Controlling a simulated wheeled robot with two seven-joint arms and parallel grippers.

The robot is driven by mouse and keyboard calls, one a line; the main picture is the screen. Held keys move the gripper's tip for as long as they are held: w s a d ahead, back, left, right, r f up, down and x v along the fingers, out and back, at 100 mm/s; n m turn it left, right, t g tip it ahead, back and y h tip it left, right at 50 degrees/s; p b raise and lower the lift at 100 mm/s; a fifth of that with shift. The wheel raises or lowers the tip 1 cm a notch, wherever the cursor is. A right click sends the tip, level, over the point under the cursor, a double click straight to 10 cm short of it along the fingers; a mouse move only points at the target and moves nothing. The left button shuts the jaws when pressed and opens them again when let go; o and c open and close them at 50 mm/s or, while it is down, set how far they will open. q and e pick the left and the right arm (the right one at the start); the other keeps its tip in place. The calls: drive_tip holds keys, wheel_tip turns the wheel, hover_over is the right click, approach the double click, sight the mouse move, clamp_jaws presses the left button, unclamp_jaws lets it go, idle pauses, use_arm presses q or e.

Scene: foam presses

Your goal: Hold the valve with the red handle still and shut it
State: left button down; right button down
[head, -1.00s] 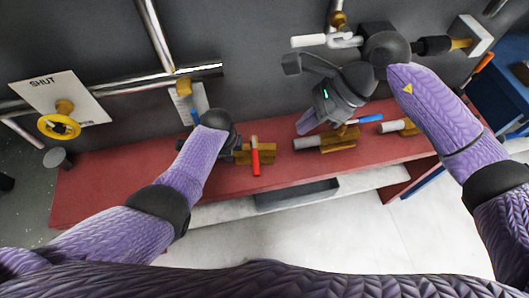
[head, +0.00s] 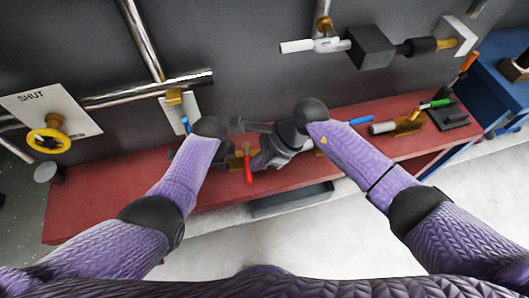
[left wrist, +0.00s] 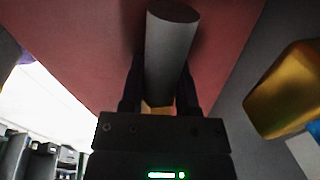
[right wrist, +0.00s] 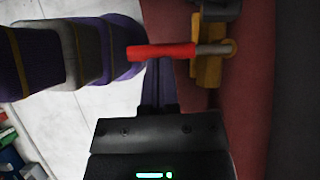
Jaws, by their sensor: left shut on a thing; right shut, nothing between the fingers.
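The valve with the red handle lies on the red bench (head: 75,207). Its brass body (right wrist: 208,70) and red handle (right wrist: 165,51) show in the right wrist view, the handle crosswise to the body. The red handle (head: 248,165) also shows in the head view. My left gripper (head: 226,148) is shut on the valve's grey pipe end (left wrist: 172,60), which stands between its fingers in the left wrist view. My right gripper (right wrist: 160,68) is shut and empty, its fingertips close beside the red handle. I cannot tell whether they touch it.
A blue handle (head: 361,120) shows behind my right forearm. Farther right are another brass valve (head: 408,125) and a green handle (head: 435,104). A yellow handwheel (head: 48,141) and a "SHUT" sign (head: 75,113) are on the left wall. Pipes (head: 140,40) run along the wall.

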use_arm(q)
drive_tip(key=shift+s+d, duration=0.1)
drive_tip(key=shift+d, duration=0.05)
use_arm(e)
drive_tip(key=shift+s+a+f, duration=0.25)
drive_tip(key=shift+a+f, duration=0.05)
drive_tip(key=shift+a, duration=0.3)
use_arm(q)
drive_tip(key=shift+s+d, duration=0.1)
use_arm(e)
drive_tip(key=shift+w+d, duration=0.1)
use_arm(q)
drive_tip(key=shift+f, duration=0.1)
drive_tip(key=shift+a, duration=0.2)
drive_tip(key=shift+c, duration=1.3)
unclamp_jaws()
use_arm(e)
drive_tip(key=v, duration=1.4)
drive_tip(key=shift+d, duration=0.35)
